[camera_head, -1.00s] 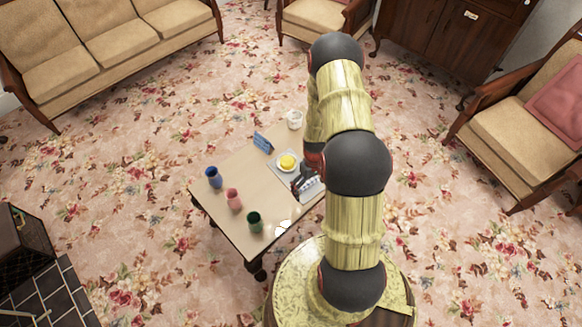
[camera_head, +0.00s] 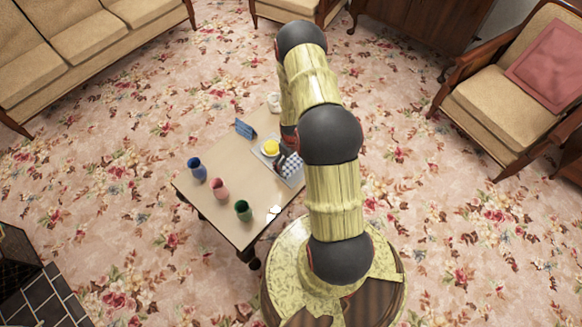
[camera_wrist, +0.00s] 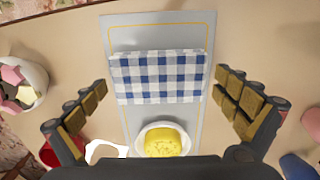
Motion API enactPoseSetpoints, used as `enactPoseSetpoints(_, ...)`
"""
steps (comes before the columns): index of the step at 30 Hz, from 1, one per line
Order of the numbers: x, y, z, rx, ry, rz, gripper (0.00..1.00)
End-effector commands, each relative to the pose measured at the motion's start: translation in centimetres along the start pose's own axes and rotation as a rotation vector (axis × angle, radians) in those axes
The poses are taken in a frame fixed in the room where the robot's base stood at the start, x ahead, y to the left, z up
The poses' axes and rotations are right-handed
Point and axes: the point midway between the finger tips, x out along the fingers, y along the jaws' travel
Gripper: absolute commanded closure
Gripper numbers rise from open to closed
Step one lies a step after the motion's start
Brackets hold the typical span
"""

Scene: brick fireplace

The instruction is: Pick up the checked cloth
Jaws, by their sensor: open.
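The checked cloth (camera_wrist: 157,78), blue and white, lies flat on a grey tray (camera_wrist: 150,22) with a yellow line near its edge. It also shows in the head view (camera_head: 293,166), partly behind my arm. My gripper (camera_wrist: 163,88) is open and empty above the tray. In the wrist view its fingers stand to the left and right of the cloth, apart from it. In the head view the gripper (camera_head: 284,152) is mostly hidden by my arm.
A white dish with a yellow item (camera_wrist: 162,140) sits on the tray beside the cloth. A blue vase (camera_head: 197,168), pink vase (camera_head: 219,188) and green vase (camera_head: 243,210) stand along the table's left side.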

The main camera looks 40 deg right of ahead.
Motion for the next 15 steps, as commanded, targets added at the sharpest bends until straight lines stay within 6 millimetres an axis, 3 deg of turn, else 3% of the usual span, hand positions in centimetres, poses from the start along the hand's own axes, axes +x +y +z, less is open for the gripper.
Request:
enactPoseSetpoints(3,1.14,0.02,-0.01,0.000,0.000,0.000,0.00)
enactPoseSetpoints(9,1.03,0.04,-0.03,0.001,0.001,0.000,0.00)
enactPoseSetpoints(15,1.03,0.02,-0.01,0.001,0.000,0.000,0.11)
